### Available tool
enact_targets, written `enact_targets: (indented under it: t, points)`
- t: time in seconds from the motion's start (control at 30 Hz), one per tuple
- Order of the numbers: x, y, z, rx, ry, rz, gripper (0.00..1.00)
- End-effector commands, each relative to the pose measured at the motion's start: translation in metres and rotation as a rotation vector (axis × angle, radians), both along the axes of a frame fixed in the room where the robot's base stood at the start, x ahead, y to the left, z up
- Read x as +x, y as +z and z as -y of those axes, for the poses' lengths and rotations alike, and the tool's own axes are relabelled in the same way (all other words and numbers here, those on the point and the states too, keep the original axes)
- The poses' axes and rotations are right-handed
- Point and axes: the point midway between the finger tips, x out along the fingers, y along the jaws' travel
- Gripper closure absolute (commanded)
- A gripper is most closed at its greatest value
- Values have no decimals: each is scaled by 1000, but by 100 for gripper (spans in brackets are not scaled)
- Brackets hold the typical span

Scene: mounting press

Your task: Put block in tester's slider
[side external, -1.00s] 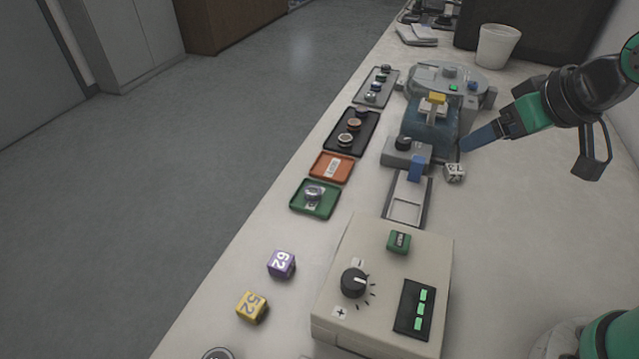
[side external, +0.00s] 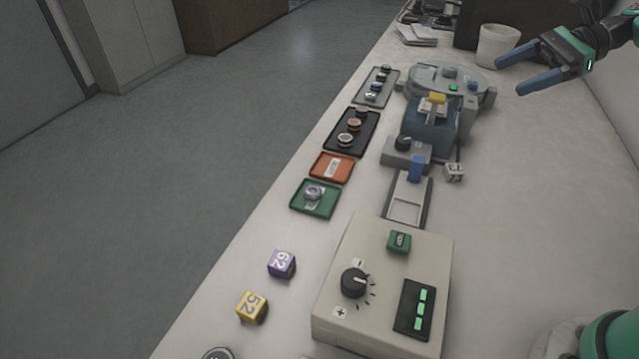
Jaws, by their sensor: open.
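A small pale grey block (side external: 453,172) with dark number markings rests on the table, just right of the slider's upper end. The slider (side external: 391,207) is a pale frame with a square recess that looks empty. It lies between the beige box (side external: 340,262) and the grey-blue press (side external: 425,135). A purple block (side external: 281,264) marked 62 and a yellow block (side external: 251,307) marked 52 sit on the table at the lower left. My gripper (side external: 509,78) is open and empty at the upper right, its blue fingers apart, well clear of the grey block.
The beige box carries a knob (side external: 354,282), a green block-like piece (side external: 399,242) and a lit green display (side external: 414,310). Green (side external: 296,200), orange (side external: 318,160) and black trays line the left edge. A white cup (side external: 497,45) stands behind. The right tabletop is clear.

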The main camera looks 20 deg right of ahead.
Motion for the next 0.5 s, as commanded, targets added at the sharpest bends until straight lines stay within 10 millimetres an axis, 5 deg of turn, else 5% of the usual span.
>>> enact_targets:
  t: [0.1, 0.3, 0.5]
  points:
    - [-7, -15, 34, 184, -64, -74, 24]
    - [-6, -111, 29, 170, -55, -71, 24]
    - [-6, -161, 28, 168, -54, -71, 24]
